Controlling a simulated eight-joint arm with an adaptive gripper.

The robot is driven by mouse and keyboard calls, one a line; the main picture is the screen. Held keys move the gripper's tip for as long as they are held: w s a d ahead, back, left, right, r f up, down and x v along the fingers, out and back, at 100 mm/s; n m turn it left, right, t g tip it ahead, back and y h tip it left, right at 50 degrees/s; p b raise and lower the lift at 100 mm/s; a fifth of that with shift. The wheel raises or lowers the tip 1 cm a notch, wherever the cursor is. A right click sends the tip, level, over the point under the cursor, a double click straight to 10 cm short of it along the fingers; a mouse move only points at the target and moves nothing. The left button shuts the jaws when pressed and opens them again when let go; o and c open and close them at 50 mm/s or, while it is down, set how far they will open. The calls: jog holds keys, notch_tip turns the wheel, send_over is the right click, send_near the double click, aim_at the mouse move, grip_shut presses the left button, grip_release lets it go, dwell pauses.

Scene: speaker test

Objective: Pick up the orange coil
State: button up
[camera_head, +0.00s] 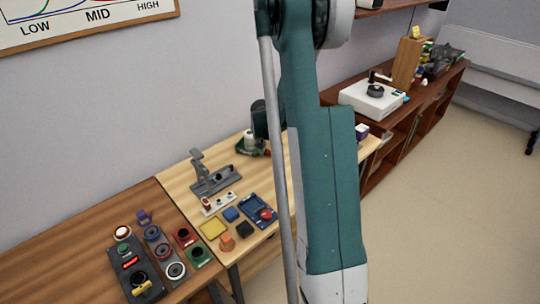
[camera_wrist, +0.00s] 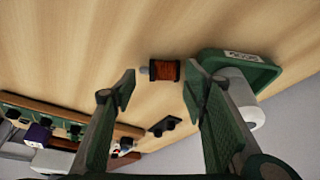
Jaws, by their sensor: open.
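The orange coil (camera_wrist: 165,70) is a copper-orange winding with dark end flanges and a pale stub on its left side. In the wrist view it lies on the light wood table, just beyond my gripper (camera_wrist: 160,88). My gripper is open and empty, with one finger to the left of the coil and one to the right. The fingertips appear apart from the coil. In the head view my arm covers much of the table, and I cannot clearly make out the coil or the fingertips.
A green tray (camera_wrist: 258,70) with a white cylinder (camera_wrist: 247,112) is close to the right of the coil. A small dark block (camera_wrist: 164,126) lies below it in the wrist view. A grey stand (camera_head: 213,178) and several coloured parts occupy the table (camera_head: 178,176) in the head view.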

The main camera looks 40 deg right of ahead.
aim_at(270, 152)
jog(key=shift+x, duration=0.85)
jog(key=shift+c, duration=0.5)
jog(key=c, duration=0.6)
jog(key=shift+r, duration=0.1)
jog(key=shift+r+p, duration=0.8)
jog(key=shift+r, duration=4.1)
jog(key=shift+w+a, duration=0.1)
